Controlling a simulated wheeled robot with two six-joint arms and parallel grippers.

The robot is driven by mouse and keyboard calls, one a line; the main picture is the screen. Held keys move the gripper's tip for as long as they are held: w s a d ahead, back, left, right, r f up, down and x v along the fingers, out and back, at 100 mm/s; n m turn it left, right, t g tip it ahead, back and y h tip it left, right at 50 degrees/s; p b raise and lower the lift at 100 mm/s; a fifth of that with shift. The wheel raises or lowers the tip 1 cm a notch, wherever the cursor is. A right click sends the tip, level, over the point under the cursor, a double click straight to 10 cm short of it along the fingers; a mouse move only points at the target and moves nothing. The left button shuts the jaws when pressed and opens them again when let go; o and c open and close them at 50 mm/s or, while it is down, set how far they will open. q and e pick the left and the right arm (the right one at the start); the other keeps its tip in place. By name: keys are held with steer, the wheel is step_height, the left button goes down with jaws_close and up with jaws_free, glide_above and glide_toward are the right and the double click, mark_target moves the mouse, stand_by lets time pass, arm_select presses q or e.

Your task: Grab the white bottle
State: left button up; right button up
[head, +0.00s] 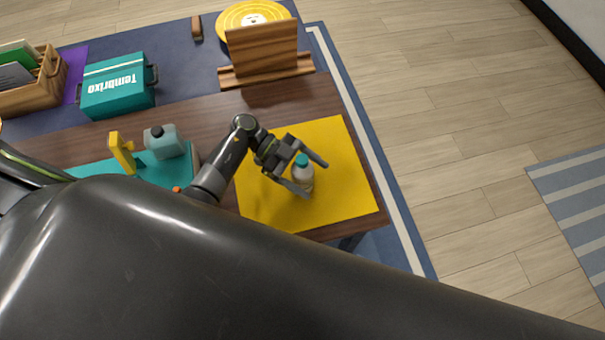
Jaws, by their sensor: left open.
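The white bottle (303,178) with a teal cap stands on a yellow mat (345,170) on the wooden table. My left gripper (307,176) is open, with one finger on the far side of the bottle and the other on its near left side. The fingers appear to be around the bottle's upper part; I cannot tell whether they touch it. My right gripper is not in view. A large dark part of my own body hides the lower part of the picture and the table's near edge.
A teal tray (95,170) holds a yellow object (122,152) and a grey-teal bottle (165,142) left of my arm. A teal box (118,86), a wooden crate (40,88) and a wooden stand (263,52) with a yellow disc (240,14) are farther back. The yellow mat's right side is clear.

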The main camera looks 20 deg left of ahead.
arm_select(q)
steer(key=shift+c, duration=0.2)
steer(key=c, duration=1.2)
steer(key=shift+r, duration=0.1)
